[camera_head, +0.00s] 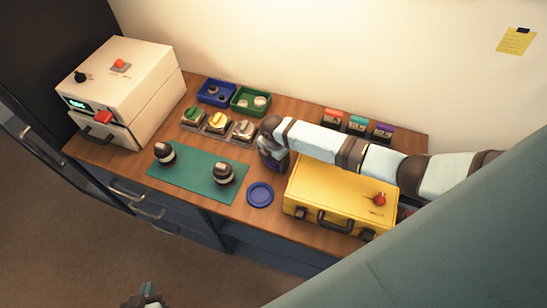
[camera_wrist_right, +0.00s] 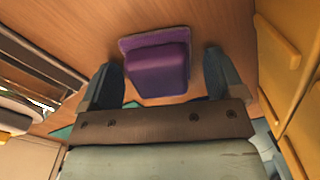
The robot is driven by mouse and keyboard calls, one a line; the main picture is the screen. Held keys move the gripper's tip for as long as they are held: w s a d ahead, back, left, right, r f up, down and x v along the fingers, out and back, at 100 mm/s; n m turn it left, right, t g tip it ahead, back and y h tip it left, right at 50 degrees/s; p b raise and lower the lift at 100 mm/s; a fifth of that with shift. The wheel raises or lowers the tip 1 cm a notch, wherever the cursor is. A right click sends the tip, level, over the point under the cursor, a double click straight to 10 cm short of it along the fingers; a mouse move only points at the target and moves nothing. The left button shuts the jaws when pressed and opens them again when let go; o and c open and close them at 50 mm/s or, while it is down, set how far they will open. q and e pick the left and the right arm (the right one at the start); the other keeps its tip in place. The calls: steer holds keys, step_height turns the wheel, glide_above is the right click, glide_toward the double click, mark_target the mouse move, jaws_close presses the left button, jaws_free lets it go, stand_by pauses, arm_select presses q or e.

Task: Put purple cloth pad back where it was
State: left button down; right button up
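The purple cloth pad (camera_wrist_right: 157,68) shows in the right wrist view as a purple block with a flat flange, over the wooden table. My right gripper (camera_wrist_right: 164,78) has its two fingers on either side of the pad, with a gap visible at the right finger, so it looks open around it. In the head view my right gripper (camera_head: 276,162) is low over the table, left of the yellow case, and mostly hides the pad. A purple-topped holder (camera_head: 383,130) stands at the back right. My left gripper (camera_head: 146,296) is at the bottom edge, its fingers unclear.
The yellow case (camera_head: 330,200) is close to my right gripper. A green mat (camera_head: 190,177) with two dark lens parts and a blue dish (camera_head: 260,195) lie in front.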

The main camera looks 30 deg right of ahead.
steer(key=shift+r, duration=0.1)
step_height(320, 180, up, 12)
steer(key=b, duration=0.2)
stand_by(0.6)
